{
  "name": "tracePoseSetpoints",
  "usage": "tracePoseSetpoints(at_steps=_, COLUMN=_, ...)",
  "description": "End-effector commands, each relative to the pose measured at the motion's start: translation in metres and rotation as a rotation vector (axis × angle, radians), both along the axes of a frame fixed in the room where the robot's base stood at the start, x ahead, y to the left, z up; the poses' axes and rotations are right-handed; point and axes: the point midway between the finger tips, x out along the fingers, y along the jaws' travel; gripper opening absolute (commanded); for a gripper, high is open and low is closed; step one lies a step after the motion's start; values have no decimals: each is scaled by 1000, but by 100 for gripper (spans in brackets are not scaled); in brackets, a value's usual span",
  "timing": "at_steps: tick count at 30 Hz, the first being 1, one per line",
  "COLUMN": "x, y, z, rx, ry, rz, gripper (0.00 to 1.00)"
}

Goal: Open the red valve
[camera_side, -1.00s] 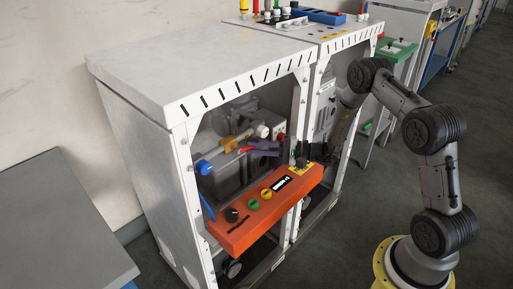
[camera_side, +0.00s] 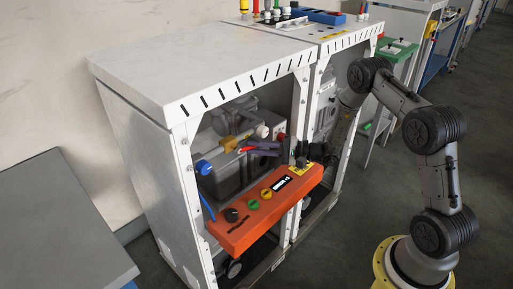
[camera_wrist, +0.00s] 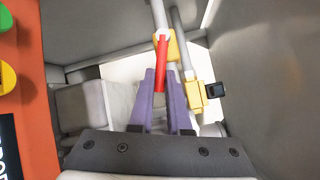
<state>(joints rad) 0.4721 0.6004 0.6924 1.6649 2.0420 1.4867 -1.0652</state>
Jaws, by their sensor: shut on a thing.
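The red valve handle (camera_wrist: 160,62) is a narrow lever on a grey pipe at a yellow fitting in the wrist view. It also shows in the side view (camera_side: 246,149), inside the open cabinet. My gripper (camera_wrist: 161,76), with purple fingers, is shut on the handle, one finger on each side of it. In the side view my gripper (camera_side: 255,147) reaches in from the right, above the orange panel. The handle's lower end sits between the fingers.
The orange control panel (camera_side: 234,235) with knobs and buttons runs across the cabinet front below my gripper. A blue knob (camera_side: 203,167) is at the left. The white cabinet's post (camera_side: 299,105) stands close to the arm. A second yellow fitting (camera_wrist: 194,96) is right of the fingers.

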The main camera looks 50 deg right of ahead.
Motion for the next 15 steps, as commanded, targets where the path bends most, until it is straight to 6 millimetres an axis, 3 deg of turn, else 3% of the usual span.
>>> tracePoseSetpoints(at_steps=8, x=0, y=0, z=1, rx=-8, ry=0, rz=-1, gripper=0)
tracePoseSetpoints(at_steps=15, x=0, y=-2, z=12, rx=-161, ry=-2, rz=-1, gripper=0)
